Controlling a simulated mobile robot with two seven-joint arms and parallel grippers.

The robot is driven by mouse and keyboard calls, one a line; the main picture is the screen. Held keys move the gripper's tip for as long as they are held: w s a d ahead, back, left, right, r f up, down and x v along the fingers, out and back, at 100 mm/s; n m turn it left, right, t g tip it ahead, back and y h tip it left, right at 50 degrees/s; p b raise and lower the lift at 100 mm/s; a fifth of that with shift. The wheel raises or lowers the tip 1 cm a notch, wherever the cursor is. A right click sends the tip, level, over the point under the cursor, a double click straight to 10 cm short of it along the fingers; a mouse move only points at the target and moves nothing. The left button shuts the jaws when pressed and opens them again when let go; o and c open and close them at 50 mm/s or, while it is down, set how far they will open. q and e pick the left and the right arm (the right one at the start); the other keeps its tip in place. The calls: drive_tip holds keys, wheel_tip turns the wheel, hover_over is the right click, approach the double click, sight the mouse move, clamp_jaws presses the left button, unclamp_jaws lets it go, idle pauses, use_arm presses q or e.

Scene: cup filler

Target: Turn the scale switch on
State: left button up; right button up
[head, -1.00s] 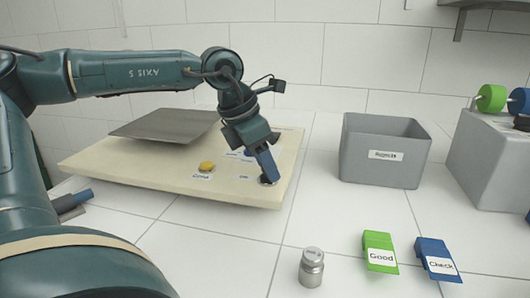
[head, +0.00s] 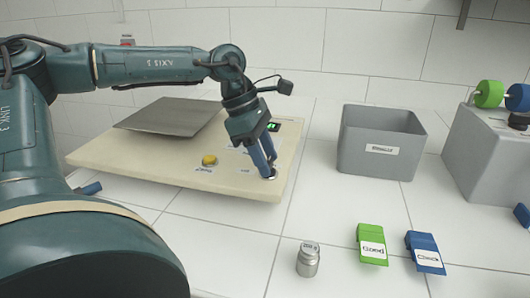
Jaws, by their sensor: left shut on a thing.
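The scale (head: 95,156) is a cream slab with a grey metal plate (head: 172,115) on its left part. A yellow button (head: 209,159) sits at its front middle. The round metallic scale switch (head: 272,178) is near its front right corner, partly hidden by my fingers. My left gripper (head: 268,173) points down at the switch and is shut on it. A small display (head: 273,127) behind the gripper is lit green. My right gripper does not show.
A grey bin (head: 381,149) stands right of the scale. A metal weight (head: 308,260), a green "Good" tag (head: 371,244) and a blue tag (head: 424,252) are in front. A grey block (head: 487,160) with green and blue wheels stands far right. The tiles between are clear.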

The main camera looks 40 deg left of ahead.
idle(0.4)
use_arm(q)
drive_tip(key=o, duration=1)
drive_tip(key=p+v, duration=0.1)
drive_tip(key=v, duration=1.2)
drive_tip(key=shift+r+p, duration=0.15)
drive_tip(key=shift+p, duration=0.15)
